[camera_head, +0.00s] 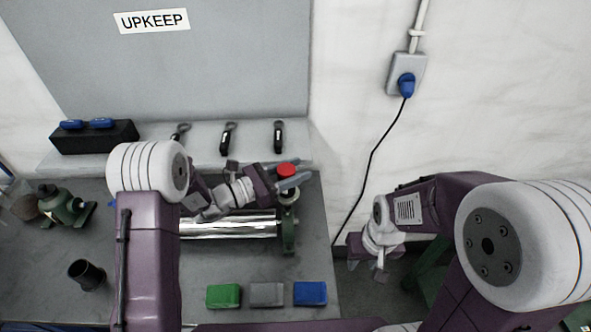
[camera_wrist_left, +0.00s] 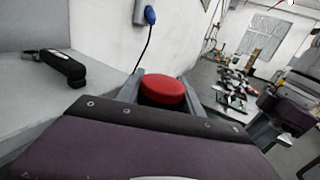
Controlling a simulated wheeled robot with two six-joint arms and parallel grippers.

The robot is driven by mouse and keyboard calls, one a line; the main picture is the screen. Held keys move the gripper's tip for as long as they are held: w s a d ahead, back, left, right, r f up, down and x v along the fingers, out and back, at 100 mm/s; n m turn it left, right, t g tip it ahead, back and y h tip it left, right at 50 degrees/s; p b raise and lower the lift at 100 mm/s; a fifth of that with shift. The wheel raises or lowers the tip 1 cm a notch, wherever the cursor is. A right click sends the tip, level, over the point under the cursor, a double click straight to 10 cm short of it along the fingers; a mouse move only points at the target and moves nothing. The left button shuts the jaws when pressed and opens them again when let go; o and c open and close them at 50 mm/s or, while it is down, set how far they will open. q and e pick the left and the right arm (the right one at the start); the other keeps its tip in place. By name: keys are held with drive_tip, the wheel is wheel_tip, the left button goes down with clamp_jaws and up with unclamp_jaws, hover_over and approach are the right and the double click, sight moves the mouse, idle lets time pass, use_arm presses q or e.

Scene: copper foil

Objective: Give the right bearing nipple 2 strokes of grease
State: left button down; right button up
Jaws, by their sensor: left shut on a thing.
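My left gripper (camera_head: 288,176) is shut on a red round-topped object (camera_head: 287,169), directly above the right bearing. The red top also shows between the fingers in the left wrist view (camera_wrist_left: 162,90); what is below it is hidden. The right bearing (camera_head: 289,235) is a green housing at the right end of a shiny roller (camera_head: 235,228). Its nipple is hidden by the gripper and the red-topped object. My left arm covers the roller's left end. My right gripper (camera_head: 366,265) hangs right of the bench, away from the bearing; its finger gap is unclear.
Green (camera_head: 223,296), grey (camera_head: 267,295) and blue (camera_head: 310,293) blocks lie along the bench front. A dark cup (camera_head: 87,275) and a green machine (camera_head: 65,206) stand at left. Dark-handled tools (camera_head: 278,137) and a black box (camera_head: 94,137) are on the back ledge. A cable (camera_head: 374,158) hangs at right.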

use_arm(q)
drive_tip(key=shift+f+b, duration=1.1)
drive_tip(key=shift+f, duration=0.2)
idle(0.5)
drive_tip(key=shift+r+p, duration=0.65)
drive_tip(key=shift+r, duration=0.25)
drive_tip(key=shift+f, duration=0.1)
drive_tip(key=shift+a, duration=0.1)
drive_tip(key=shift+f+b, duration=0.8)
drive_tip(key=shift+b, duration=0.2)
idle(0.3)
drive_tip(key=shift+r, duration=0.15)
idle(0.3)
wheel_tip(320, 180, up, 8)
drive_tip(key=p, duration=0.5)
drive_tip(key=shift+f, duration=0.25)
